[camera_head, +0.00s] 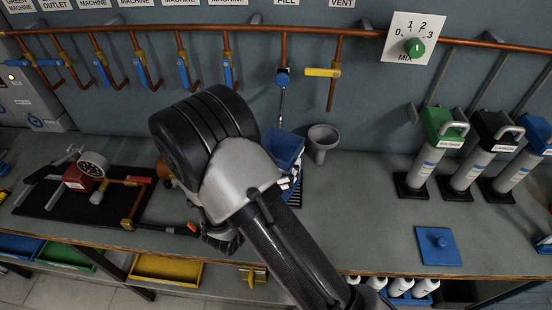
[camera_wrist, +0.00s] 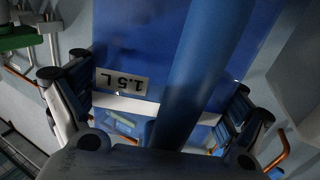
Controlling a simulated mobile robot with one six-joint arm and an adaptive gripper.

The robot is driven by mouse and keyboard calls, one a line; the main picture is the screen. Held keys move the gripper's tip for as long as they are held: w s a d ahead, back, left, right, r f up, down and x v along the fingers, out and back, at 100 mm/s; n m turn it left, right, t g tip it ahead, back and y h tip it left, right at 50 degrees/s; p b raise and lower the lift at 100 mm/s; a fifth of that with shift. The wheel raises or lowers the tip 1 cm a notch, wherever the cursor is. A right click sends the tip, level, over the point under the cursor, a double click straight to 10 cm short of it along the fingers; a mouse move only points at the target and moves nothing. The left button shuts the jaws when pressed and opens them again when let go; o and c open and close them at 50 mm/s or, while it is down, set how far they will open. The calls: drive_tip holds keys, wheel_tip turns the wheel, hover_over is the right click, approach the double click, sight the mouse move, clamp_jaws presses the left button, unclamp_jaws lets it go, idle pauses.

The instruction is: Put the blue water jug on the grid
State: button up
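The blue water jug (camera_head: 283,148) stands near the back of the bench, partly hidden behind my arm. In the wrist view the jug (camera_wrist: 130,50) fills the middle, with its thick round handle (camera_wrist: 205,60) nearest the camera and an upside-down "1.5 L" label. My gripper (camera_wrist: 158,88) has its fingers spread wide on both sides of the jug, with room between them and the handle. The dark grid (camera_head: 298,194) shows only in part beside and below the jug. I cannot tell whether the jug's base rests on it.
A grey funnel (camera_head: 322,140) stands close to the right of the jug. A blue-handled tap (camera_head: 283,78) hangs above it. Green, black and blue-topped cylinders stand at the right. A gauge assembly (camera_head: 92,166) lies on a black mat at the left. The bench front is mostly clear.

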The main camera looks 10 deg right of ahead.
drive_tip(key=shift+o, duration=0.4)
drive_tip(key=p+v, duration=0.1)
drive_tip(key=v, duration=1.1)
drive_tip(key=shift+r+p, duration=0.15)
drive_tip(key=shift+p, duration=0.25)
drive_tip(key=shift+a, duration=0.15)
